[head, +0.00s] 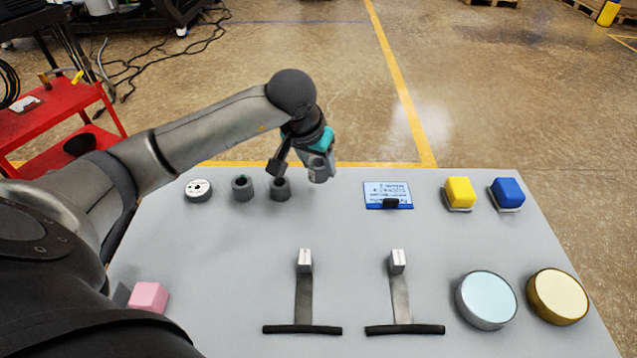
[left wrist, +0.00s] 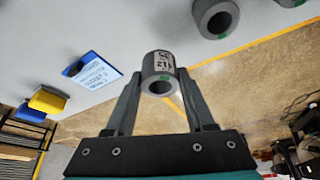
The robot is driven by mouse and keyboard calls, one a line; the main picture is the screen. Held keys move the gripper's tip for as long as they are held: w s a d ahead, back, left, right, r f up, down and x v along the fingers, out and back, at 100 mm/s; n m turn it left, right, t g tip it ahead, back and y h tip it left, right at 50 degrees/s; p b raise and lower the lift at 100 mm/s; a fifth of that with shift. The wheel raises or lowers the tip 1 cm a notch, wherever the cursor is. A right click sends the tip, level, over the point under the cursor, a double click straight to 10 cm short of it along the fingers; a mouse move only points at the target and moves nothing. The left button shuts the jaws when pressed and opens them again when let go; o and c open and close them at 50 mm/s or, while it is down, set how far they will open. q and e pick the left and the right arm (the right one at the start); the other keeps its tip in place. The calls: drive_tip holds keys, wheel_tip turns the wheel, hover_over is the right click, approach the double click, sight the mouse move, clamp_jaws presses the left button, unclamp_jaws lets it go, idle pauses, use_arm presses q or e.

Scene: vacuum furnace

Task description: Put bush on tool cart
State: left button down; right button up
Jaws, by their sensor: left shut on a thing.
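My left gripper (head: 298,166) is shut on a grey bush (head: 318,170), a short hollow cylinder. In the left wrist view the held bush (left wrist: 159,74) sits between the two fingertips, with printed marks on its side and a green mark on its rim. It appears raised near the table's far edge. Two similar grey bushes, one on the left (head: 242,188) and one beside the gripper (head: 280,189), stand on the grey table (head: 350,230). The red tool cart (head: 60,118) is at the far left, partly hidden by my left arm. My right gripper is not in view.
On the table are a white-topped disc (head: 198,190), a blue card (head: 388,195), yellow (head: 459,193) and blue (head: 507,193) blocks, two black-handled tools, two round discs and a pink block (head: 149,297). Small items lie on the cart's top. Cables lie on the floor.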

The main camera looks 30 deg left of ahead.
sight(318, 181)
use_arm(q)
drive_tip(key=shift+f+b, duration=0.35)
drive_tip(key=shift+f, duration=2.05)
drive_tip(key=shift+c, duration=1.3)
unclamp_jaws()
drive_tip(key=shift+f, duration=0.1)
drive_tip(key=p+v, duration=0.1)
drive_tip(key=v, duration=0.9)
drive_tip(key=shift+s+r+p, duration=0.1)
drive_tip(key=shift+r+p, duration=0.3)
drive_tip(key=shift+s+r, duration=0.35)
drive_tip(key=shift+r, duration=0.25)
